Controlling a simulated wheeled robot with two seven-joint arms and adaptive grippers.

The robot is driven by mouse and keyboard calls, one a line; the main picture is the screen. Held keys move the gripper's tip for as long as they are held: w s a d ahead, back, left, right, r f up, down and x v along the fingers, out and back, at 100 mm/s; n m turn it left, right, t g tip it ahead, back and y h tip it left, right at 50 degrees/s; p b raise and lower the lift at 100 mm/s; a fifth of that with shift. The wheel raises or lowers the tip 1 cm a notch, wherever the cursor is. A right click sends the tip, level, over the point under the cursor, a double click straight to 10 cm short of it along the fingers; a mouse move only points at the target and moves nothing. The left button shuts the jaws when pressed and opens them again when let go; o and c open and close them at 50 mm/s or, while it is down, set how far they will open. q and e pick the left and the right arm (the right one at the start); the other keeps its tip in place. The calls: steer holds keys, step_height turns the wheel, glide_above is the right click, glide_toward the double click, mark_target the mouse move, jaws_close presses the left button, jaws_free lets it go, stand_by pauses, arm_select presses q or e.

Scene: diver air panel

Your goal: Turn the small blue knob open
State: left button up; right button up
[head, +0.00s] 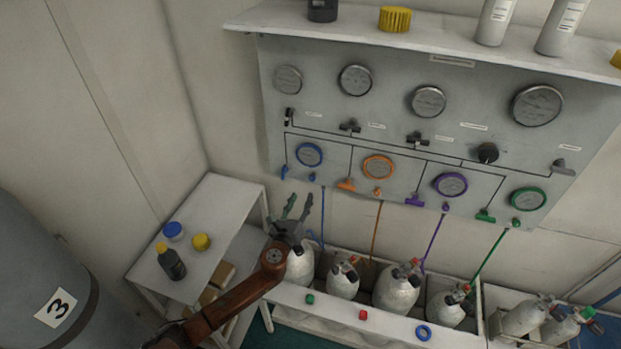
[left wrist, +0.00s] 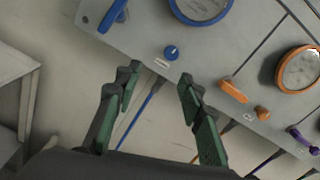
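The small blue knob (head: 312,177) is on the lower edge of the grey panel (head: 330,125), under the blue-rimmed gauge (head: 309,154). In the left wrist view the knob (left wrist: 171,52) shows its round top with a pale pointer line, above a small label. A larger blue lever (left wrist: 112,16) is to its left. My left gripper (head: 297,207) is below the panel, just under the knob. In the left wrist view its two green-padded fingers (left wrist: 158,88) are spread apart, with nothing between them; the knob lies beyond the tips, not touched. My right gripper is not in view.
An orange lever (left wrist: 233,91) and small orange knob (left wrist: 262,113) are to the right of the blue ones. White cylinders (head: 397,290) stand in a rack below the panel. A side table (head: 228,205) with a bottle and caps is at left.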

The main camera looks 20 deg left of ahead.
mark_target(312, 180)
arm_select(q)
steer(key=shift+m+h, duration=0.3)
steer(key=shift+m, duration=0.4)
steer(key=w, duration=0.2)
steer(key=w+r, duration=0.1)
steer(key=w, duration=0.2)
steer(key=w+d+b, duration=0.1)
steer(key=w, duration=0.2)
steer(key=shift+w+d+r, duration=0.1)
steer(key=shift+w+r, duration=0.05)
steer(key=shift+w, duration=0.05)
jaws_close()
